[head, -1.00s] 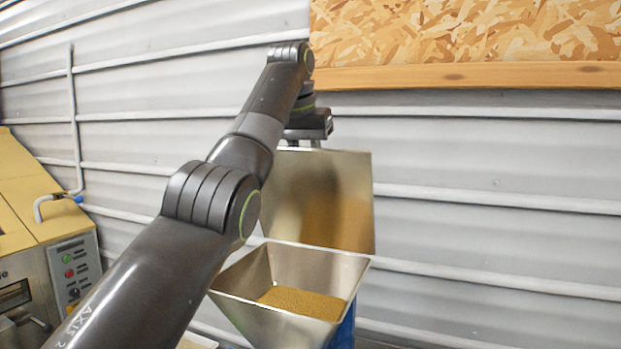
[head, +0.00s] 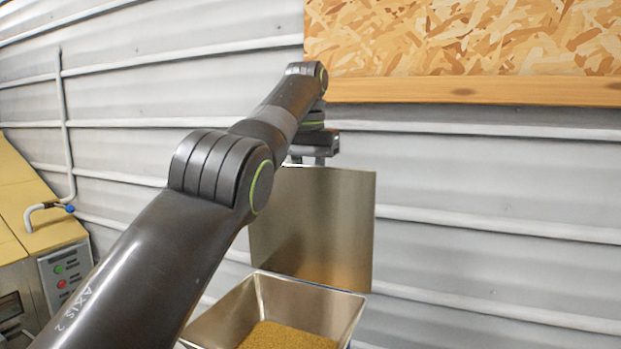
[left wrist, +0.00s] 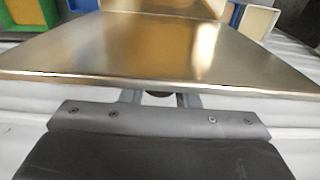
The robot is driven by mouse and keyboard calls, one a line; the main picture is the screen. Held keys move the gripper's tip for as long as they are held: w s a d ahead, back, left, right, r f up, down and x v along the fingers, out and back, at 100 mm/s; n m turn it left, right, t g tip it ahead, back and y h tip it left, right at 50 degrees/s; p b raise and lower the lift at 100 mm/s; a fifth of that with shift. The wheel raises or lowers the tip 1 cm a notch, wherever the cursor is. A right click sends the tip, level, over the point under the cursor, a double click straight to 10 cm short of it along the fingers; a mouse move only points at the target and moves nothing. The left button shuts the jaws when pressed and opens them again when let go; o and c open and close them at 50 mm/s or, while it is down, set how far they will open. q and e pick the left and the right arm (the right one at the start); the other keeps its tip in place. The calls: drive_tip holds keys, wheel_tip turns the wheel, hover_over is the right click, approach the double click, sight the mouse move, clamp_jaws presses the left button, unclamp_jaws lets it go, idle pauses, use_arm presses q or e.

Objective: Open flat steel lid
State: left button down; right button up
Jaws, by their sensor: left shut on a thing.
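The flat steel lid (head: 335,225) stands raised, near upright, at the back of the steel hopper (head: 345,312) in the head view. The hopper's mouth is open and shows tan granules (head: 285,337) inside. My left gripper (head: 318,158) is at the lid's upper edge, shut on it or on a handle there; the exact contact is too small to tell. In the left wrist view the lid (left wrist: 165,55) stretches away from my left gripper (left wrist: 160,98), whose fingers meet its near edge. My right gripper is in neither view.
A corrugated metal wall (head: 480,235) runs behind the lid, with a wood-chip board (head: 460,40) above. A yellow machine with a button panel (head: 66,270) stands at the left. Blue (left wrist: 272,18) and green (left wrist: 38,15) bins show in the left wrist view.

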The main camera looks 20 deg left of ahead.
use_arm(q)
drive_tip(key=shift+f, duration=0.2)
drive_tip(key=c, duration=1.3)
unclamp_jaws()
drive_tip(key=shift+o, duration=0.9)
drive_tip(key=shift+r, duration=0.1)
